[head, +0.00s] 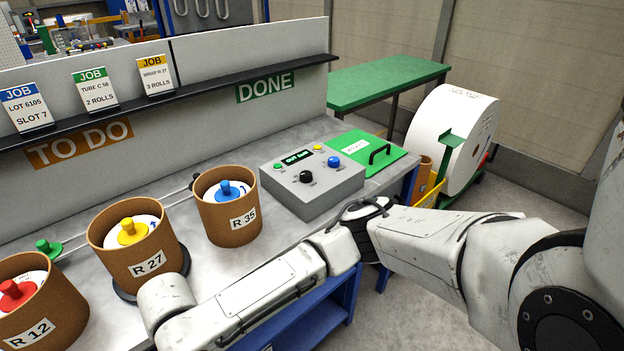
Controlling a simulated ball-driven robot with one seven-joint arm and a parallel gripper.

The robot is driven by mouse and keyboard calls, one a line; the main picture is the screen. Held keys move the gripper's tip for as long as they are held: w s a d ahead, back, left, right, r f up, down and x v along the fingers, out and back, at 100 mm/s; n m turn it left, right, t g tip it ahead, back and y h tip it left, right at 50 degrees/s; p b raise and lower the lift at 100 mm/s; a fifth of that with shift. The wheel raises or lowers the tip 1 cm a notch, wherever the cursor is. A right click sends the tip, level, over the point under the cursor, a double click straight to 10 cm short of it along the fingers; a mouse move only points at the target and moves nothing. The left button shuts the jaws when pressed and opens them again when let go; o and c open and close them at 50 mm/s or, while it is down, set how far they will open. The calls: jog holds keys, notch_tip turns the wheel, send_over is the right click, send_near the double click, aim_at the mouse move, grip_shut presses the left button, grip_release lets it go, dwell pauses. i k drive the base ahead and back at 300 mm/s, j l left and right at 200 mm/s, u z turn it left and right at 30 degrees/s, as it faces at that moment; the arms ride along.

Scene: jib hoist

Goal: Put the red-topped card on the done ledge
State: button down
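I see no red-topped card in the head view. Three job cards stand on the left part of the dark ledge: a blue-topped card (27,110), a green-topped card (95,91) and a yellow-topped card (157,76). The done ledge (270,74), the right part of the same shelf above the green DONE sign (265,88), is bare. My arm reaches across the front of the bench to the lower left. My gripper is not in view; the wrist end of the arm runs out at the bottom edge.
Brown tubs marked R 12 (38,325), R 27 (134,262) and R 35 (231,219) stand on the bench with coloured knobs. A grey control box (313,190) and a green lid with a handle (362,150) are to the right. A large white roll (452,135) stands beyond.

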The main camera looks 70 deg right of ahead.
aim_at(277, 68)
jog(key=k+l, duration=0.15)
jog(key=l, duration=0.2)
jog(key=k+l+z, duration=0.15)
jog(key=l, duration=0.15)
jog(key=k+l, duration=0.15)
jog(key=l, duration=0.2)
jog(key=k+l+z, duration=0.15)
jog(key=l, duration=0.2)
jog(key=k+l, duration=0.1)
jog(key=l, duration=0.25)
jog(key=k+l+z, duration=0.15)
jog(key=l, duration=0.2)
